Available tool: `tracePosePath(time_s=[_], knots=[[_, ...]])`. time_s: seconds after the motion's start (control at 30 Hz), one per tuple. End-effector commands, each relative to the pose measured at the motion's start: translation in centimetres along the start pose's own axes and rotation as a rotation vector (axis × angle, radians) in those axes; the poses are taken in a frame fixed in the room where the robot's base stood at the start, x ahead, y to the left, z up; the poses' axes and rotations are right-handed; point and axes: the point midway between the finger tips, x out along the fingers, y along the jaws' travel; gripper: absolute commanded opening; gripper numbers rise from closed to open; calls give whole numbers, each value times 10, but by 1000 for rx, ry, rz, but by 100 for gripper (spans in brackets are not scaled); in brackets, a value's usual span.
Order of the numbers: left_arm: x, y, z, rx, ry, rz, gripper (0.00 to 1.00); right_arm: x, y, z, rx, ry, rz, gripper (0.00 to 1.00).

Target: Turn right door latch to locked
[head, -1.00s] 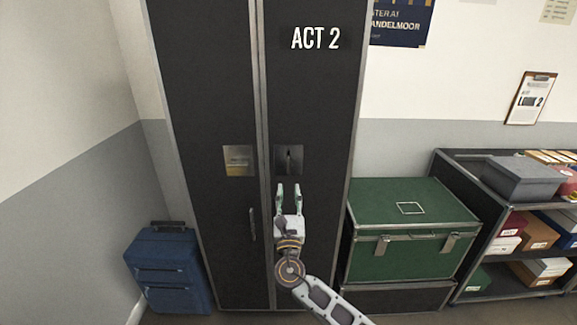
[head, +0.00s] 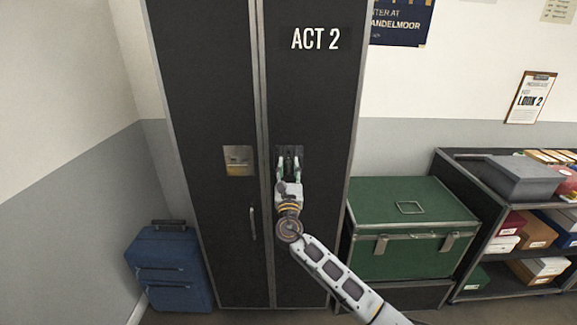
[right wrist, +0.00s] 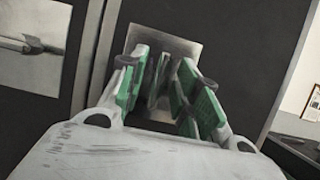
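The right door (head: 315,90) of the black wardrobe, marked "ACT 2", is shut beside the left door (head: 205,100). Its latch plate (head: 298,152) is mostly covered by my right gripper (head: 288,164) in the head view. In the right wrist view the green-padded fingers of my right gripper (right wrist: 164,88) stand in front of the metal plate (right wrist: 188,47). They are apart, one on each side of the dark latch lever (right wrist: 160,85). Whether the pads touch the lever is hard to tell. My left gripper is out of view.
A second latch plate (head: 238,160) and a vertical handle (head: 253,224) are on the left door. A green trunk (head: 410,225) stands close on the right, with a shelf of boxes (head: 520,190) beyond. A blue suitcase (head: 172,268) stands at left.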

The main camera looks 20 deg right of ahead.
Motion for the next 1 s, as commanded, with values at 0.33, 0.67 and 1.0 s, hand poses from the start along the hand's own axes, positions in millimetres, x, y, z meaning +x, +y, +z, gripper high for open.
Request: tracePosePath(time_s=[0.33,0.67,1.0], knots=[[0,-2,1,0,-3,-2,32,12,0,0,1,1,-1,32],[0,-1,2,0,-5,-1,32,12,0,0,1,0,0,18],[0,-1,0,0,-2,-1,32,12,0,0,6,0,-2,0]])
